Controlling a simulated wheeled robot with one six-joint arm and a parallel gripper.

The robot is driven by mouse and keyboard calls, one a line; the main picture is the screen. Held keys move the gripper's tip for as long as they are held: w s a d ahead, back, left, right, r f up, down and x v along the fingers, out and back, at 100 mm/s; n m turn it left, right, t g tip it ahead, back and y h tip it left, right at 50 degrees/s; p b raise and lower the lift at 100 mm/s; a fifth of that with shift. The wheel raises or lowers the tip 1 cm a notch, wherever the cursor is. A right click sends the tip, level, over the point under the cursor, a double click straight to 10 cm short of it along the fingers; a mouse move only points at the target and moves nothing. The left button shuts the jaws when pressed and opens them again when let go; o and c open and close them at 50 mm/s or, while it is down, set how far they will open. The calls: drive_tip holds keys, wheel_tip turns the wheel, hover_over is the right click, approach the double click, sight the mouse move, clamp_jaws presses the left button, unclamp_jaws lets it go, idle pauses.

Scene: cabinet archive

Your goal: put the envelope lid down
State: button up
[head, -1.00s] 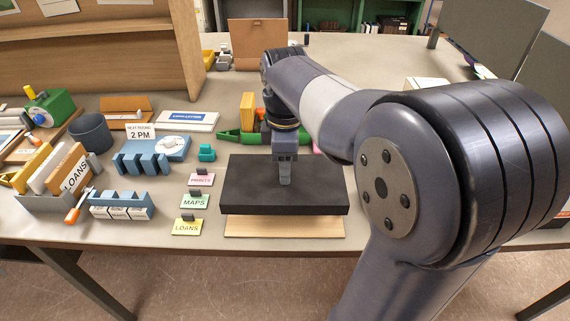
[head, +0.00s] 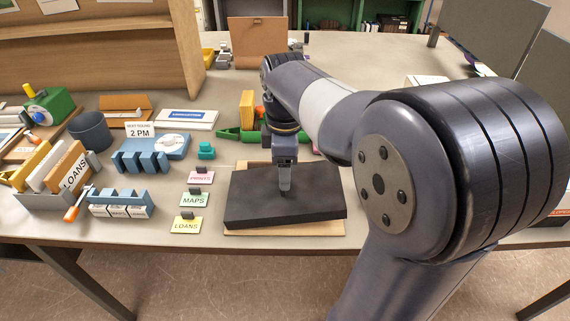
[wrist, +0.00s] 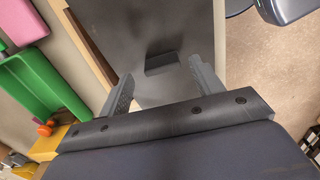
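A flat black slab, which I take to be the envelope lid (head: 260,205), lies slightly turned over a light wooden board (head: 290,230). The board's edges show in front of it and behind it. Whether it sits fully flat is hard to tell. In the wrist view the lid's dark top (wrist: 150,20) fills the middle, with a small dark block handle (wrist: 162,62) on it. My gripper (head: 285,188) is just over the lid. In the wrist view my gripper's fingers (wrist: 161,85) stand wide apart, with gaps between them and the handle.
PRINTS, MAPS and LOANS cards (head: 195,200) stand just left of the board. A blue holder (head: 122,200) and a LOANS file box (head: 60,180) are farther left. A green tray (head: 235,134) lies behind. The table's front edge is close to the board.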

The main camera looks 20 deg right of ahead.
drive_tip(key=shift+o, duration=0.3)
wheel_tip(320, 180, up, 13)
drive_tip(key=p, duration=0.2)
drive_tip(key=shift+r, duration=0.1)
idle(1.2)
